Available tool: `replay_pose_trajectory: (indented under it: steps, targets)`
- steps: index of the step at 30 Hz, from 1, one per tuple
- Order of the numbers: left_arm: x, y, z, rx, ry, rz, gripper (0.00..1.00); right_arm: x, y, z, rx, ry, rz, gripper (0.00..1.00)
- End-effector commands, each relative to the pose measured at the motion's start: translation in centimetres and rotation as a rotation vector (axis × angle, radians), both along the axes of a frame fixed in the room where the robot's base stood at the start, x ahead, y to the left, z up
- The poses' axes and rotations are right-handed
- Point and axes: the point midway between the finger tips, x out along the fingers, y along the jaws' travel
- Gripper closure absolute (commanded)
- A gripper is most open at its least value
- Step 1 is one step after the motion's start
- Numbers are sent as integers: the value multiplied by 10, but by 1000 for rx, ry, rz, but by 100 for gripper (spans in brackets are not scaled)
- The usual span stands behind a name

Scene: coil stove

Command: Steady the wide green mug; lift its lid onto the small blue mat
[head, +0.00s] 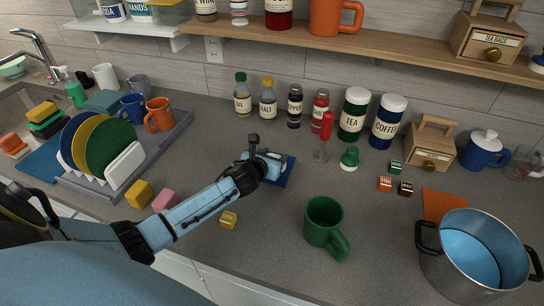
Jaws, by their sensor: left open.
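The wide green mug (323,228) stands upright on the grey counter in the front middle, its handle toward the lower right. Its top looks open, with a dark green inside. The small blue mat (289,174) lies behind and to the left of it, mostly covered by my left gripper (270,163). My left gripper is open, low over the mat and apart from the mug. I cannot tell whether a lid lies under it; no lid for the green mug shows clearly. My right gripper is not in view.
A steel pot (468,252) stands front right beside an orange mat (443,204). A red-topped glass (325,135) and a small green-and-white item (349,159) stand behind the mug. A dish rack (170,140) stands further left.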

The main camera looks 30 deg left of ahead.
Motion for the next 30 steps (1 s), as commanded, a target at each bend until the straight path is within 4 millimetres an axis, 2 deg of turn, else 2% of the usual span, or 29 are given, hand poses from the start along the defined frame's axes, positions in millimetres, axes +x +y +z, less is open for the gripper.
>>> replay_pose_trajectory:
  steps: [4, 8, 21, 25, 30]
  targets:
    - [-4, 0, 4, 1, 0, 0, 49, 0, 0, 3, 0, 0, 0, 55]
    - [-18, -2, 10, 1, 0, -1, 49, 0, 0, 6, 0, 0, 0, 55]
    - [-90, -10, 40, 2, 0, -1, 49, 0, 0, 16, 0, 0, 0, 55]
    - [-103, -12, 46, 0, 1, 0, 49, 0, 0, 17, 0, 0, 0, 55]
    - [-110, -13, 49, 1, -1, 0, 49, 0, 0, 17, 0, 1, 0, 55]
